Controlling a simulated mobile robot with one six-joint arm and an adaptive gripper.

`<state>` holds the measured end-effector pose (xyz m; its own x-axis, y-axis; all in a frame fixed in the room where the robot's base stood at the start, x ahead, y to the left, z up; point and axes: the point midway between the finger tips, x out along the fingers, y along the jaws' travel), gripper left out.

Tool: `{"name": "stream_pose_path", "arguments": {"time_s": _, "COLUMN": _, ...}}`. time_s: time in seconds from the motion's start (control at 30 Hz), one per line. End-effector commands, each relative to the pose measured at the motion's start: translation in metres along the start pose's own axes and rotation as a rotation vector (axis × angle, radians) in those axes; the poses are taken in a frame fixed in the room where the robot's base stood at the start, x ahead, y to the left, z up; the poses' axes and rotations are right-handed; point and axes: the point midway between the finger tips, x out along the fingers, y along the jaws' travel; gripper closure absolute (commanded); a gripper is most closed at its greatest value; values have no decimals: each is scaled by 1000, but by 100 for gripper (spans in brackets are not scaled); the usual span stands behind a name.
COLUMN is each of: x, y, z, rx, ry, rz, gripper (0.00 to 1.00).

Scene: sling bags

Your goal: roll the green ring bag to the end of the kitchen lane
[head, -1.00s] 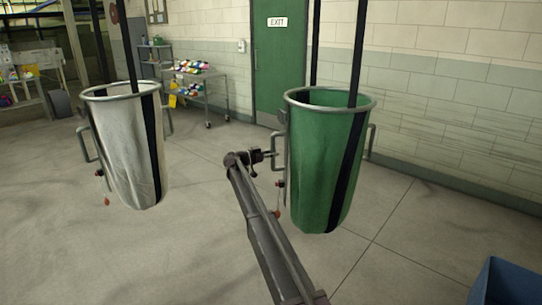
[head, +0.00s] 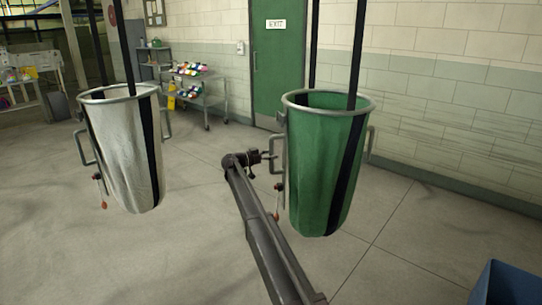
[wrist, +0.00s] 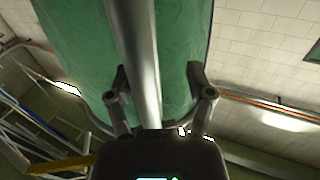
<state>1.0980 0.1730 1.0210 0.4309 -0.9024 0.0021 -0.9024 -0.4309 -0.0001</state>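The green ring bag (head: 320,175) hangs from dark straps right of centre in the head view, with a grey metal ring rim and a tube handle (head: 284,165) on its left side. My gripper (head: 268,156) is at that handle. In the wrist view, the handle bar (wrist: 142,60) runs between the two fingers (wrist: 160,92), in front of the green cloth (wrist: 85,50). The fingers are spread, with a gap between the bar and the right finger. The left finger is close to the bar; contact is unclear.
A white ring bag (head: 126,150) hangs at the left. A cart of colourful items (head: 195,85) stands behind, near a green exit door (head: 275,75). A block wall (head: 460,110) runs along the right. A blue bin (head: 508,285) is at the lower right. Floor between the bags is open.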

Motion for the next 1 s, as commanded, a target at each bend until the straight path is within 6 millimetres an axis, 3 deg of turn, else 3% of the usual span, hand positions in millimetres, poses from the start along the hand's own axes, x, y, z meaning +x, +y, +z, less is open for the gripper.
{"name": "stream_pose_path", "arguments": {"time_s": 0.53, "x": -12, "y": 2, "z": 1, "rx": 0, "ry": -2, "rz": 0, "gripper": 35}}
{"name": "stream_pose_path", "arguments": {"time_s": 1.0, "x": -79, "y": 2, "z": 0, "rx": 0, "ry": -2, "rz": -1, "gripper": 35}}
